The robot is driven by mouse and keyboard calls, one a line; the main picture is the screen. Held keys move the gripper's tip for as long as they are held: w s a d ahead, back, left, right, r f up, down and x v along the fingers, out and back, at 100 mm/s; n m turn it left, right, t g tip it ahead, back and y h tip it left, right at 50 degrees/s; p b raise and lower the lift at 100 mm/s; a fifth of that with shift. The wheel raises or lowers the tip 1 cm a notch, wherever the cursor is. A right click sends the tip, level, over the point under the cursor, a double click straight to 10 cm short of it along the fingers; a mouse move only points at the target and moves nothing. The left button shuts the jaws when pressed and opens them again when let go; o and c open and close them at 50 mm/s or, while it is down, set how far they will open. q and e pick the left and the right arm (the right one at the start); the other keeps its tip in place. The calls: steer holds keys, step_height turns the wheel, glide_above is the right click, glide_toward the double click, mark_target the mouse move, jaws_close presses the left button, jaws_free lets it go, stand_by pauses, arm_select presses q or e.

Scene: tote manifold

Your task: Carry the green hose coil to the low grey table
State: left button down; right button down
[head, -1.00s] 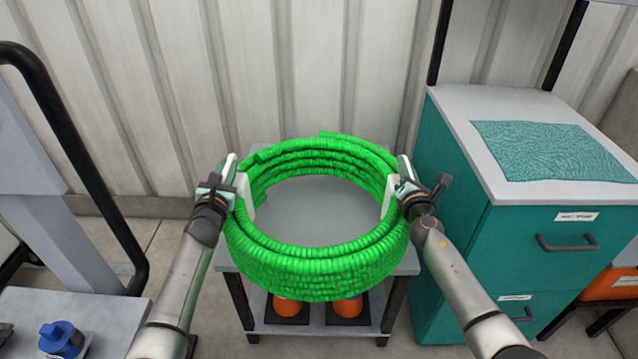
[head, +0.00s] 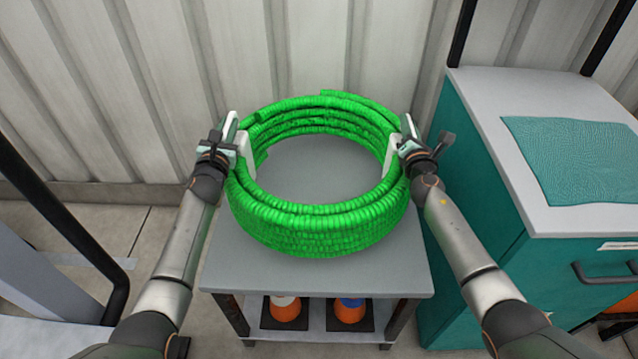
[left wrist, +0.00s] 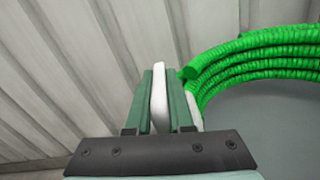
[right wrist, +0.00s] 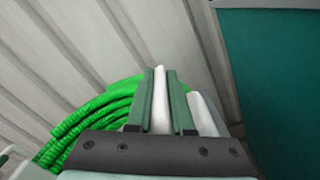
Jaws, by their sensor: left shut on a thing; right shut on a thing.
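The green hose coil (head: 318,232) is a ring of stacked turns, level, over the low grey table (head: 320,278). I cannot tell whether its underside touches the top. My left gripper (head: 228,140) is shut on a white tab at the coil's left side, and my right gripper (head: 408,140) on a white tab at its right side. The left wrist view shows the white tab (left wrist: 159,98) between the fingers, with the coil (left wrist: 255,58) to the right. The right wrist view shows the other tab (right wrist: 160,100), with the coil (right wrist: 95,125) to the left.
A teal cabinet (head: 470,210) with a light top and a teal mat (head: 575,160) stands close on the right. A ribbed wall (head: 320,45) is behind the table. Orange-based items (head: 285,310) stand on the table's lower shelf. A black rail (head: 65,230) is at the left.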

arm_select(q)
steer(key=shift+w+d+r, duration=0.15)
steer(key=shift+w+r, duration=0.1)
steer(key=shift+w, duration=0.1)
arm_select(e)
steer(key=shift+w+a+r, duration=0.1)
steer(key=shift+w+r, duration=0.15)
steer(key=shift+w, duration=0.1)
arm_select(q)
steer(key=shift+s+r, duration=0.1)
arm_select(e)
steer(key=shift+s, duration=0.1)
arm_select(q)
steer(key=shift+f, duration=0.2)
arm_select(e)
steer(key=shift+f, duration=0.15)
